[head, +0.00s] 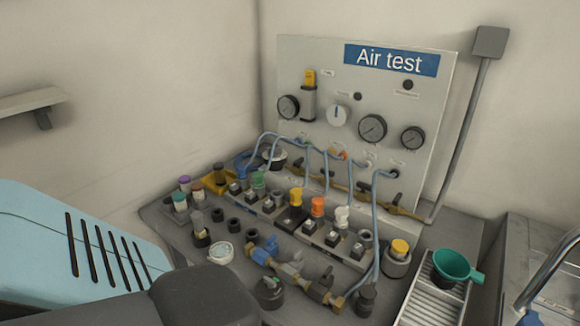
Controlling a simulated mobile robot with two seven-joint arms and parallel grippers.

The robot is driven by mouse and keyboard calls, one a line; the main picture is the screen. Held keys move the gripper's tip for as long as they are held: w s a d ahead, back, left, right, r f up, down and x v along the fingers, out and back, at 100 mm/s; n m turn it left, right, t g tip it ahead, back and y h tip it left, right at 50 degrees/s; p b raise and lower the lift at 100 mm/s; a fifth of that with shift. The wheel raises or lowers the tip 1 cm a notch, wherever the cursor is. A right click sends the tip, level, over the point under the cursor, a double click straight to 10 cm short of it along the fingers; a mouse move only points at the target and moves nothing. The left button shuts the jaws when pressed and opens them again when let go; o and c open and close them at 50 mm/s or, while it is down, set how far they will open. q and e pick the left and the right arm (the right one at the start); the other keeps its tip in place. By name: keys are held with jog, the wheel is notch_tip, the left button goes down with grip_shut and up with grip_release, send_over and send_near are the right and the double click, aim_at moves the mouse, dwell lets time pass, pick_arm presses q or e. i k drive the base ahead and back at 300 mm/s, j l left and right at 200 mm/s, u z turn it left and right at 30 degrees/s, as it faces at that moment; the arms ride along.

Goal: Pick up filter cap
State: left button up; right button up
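Several small parts that could be a filter cap are on the grey bench (160,220), and I cannot tell which one it is. Small black rings or caps (234,225) lie in the left half. A pale round dish-like part (221,252) sits at the front. A dark round knobbed part (269,291) is near the front edge. A yellow-topped cylinder (399,250) stands at the right. Neither my left nor my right gripper shows in the head view.
A panel labelled "Air test" (390,60) with gauges stands at the back, its blue hoses (376,230) looping over the bench. Colored valves (318,207) crowd the middle. A green funnel (455,264) sits above a ribbed tray (425,305). A metal tap (548,272) is far right.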

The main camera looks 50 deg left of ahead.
aim_at(272, 299)
jog(key=i+j+u, duration=0.1)
jog(key=i, duration=0.35)
jog(key=j+u, duration=0.1)
jog(key=u, duration=1.75)
jog(key=z, duration=1.2)
